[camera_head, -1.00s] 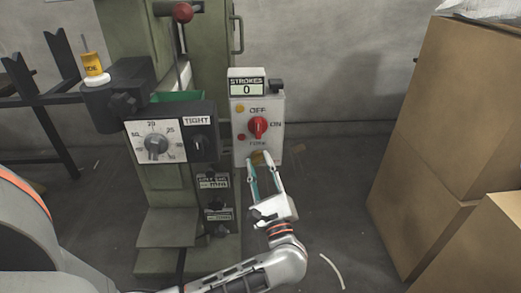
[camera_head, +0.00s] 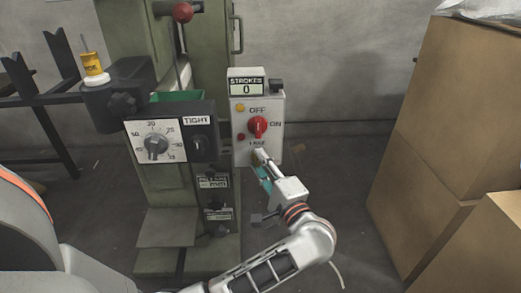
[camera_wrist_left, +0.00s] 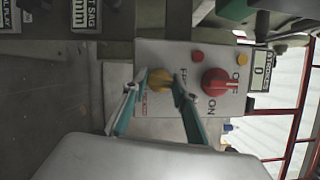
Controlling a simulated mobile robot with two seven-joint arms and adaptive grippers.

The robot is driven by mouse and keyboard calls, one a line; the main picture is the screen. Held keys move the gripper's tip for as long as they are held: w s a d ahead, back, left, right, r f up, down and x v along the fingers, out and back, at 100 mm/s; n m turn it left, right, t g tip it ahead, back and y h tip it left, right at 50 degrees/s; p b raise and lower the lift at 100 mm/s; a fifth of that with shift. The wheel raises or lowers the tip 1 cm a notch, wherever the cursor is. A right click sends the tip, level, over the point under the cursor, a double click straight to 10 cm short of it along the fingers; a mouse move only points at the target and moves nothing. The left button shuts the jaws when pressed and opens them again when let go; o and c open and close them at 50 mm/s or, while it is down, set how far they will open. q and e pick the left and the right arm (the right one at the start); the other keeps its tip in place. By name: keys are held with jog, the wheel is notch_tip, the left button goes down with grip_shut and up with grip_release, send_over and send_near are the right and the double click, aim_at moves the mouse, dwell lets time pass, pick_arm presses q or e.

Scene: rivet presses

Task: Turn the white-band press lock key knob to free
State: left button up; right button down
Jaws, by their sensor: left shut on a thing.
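The press lock key knob is a small yellow knob (camera_wrist_left: 160,79) at the lower end of the grey control box (camera_head: 246,146). My left gripper (camera_head: 259,160) is at that end of the box, its fingers shut on the knob, one on each side in the left wrist view (camera_wrist_left: 159,97). In the head view the fingers mostly hide the knob. Small lettering beside it is partly covered, so I cannot tell the knob's exact setting. No white band clearly shows on the press (camera_head: 164,195). My right gripper is not in view.
A red rotary switch (camera_head: 257,126) marked OFF and ON sits just above the knob, below the STROKES counter (camera_head: 246,88) showing 0. A dial panel (camera_head: 156,144) with a TIGHT knob is to the left. Cardboard boxes (camera_head: 445,140) stand at the right, with clear floor between.

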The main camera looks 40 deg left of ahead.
pick_arm(q)
jog(key=shift+n, duration=0.8)
jog(key=shift+d, duration=0.1)
jog(key=o, duration=1.1)
